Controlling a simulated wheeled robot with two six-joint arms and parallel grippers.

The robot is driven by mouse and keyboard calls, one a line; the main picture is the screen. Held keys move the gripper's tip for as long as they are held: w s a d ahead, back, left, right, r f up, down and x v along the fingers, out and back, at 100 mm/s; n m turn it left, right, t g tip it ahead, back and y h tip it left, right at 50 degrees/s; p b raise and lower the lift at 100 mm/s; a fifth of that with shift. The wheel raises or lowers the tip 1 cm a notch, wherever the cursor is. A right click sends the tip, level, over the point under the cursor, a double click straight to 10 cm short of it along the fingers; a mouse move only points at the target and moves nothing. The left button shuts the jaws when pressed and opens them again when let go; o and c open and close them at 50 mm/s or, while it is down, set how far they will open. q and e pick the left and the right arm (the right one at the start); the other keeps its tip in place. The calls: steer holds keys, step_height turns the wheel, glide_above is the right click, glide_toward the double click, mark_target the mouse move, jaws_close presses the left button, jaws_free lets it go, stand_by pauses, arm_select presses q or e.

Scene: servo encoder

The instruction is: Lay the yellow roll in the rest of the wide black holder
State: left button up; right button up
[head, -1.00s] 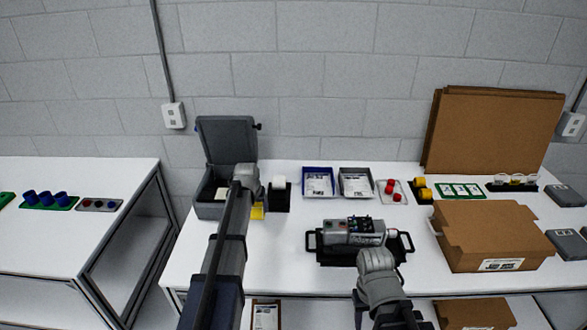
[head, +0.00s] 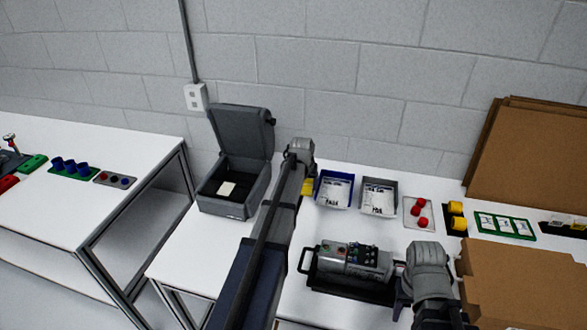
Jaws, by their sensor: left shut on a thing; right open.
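A yellow thing (head: 308,187), probably the yellow roll, shows in part at the right edge of my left arm, just left of the blue tray. My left gripper (head: 303,168) is shut on it; the arm hides the jaws and most of the roll. I cannot see a holder with an empty rest; the bench under my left arm is covered. A black holder (head: 449,224) with yellow cylinders stands further right. My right gripper (head: 402,303) is open, low by the front right of the black tray, its fingers mostly hidden by the wrist.
An open grey case (head: 228,208) stands left of my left arm. A blue tray (head: 333,190) and a grey tray (head: 378,196) hold papers. A grey device (head: 355,260) sits in a black handled tray (head: 308,262). A cardboard box (head: 520,285) fills the right. The bench's front left is clear.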

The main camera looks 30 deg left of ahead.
arm_select(q)
steer(key=s+a+r+g+p, duration=0.1)
steer(key=s+a+r+p, duration=0.1)
steer(key=a, duration=0.5)
steer(key=shift+p+v, duration=0.65)
steer(key=shift+v, duration=0.15)
arm_select(e)
step_height(320, 180, up, 4)
steer(key=shift+r, duration=0.2)
arm_select(q)
steer(key=shift+f, duration=0.15)
arm_select(e)
steer(key=shift+s+f, duration=0.1)
steer(key=shift+f, duration=0.1)
arm_select(q)
step_height(320, 180, down, 11)
steer(key=b, duration=1.1)
arm_select(e)
step_height(320, 180, down, 11)
arm_select(q)
steer(key=o, duration=1.4)
arm_select(e)
steer(key=shift+r, duration=0.15)
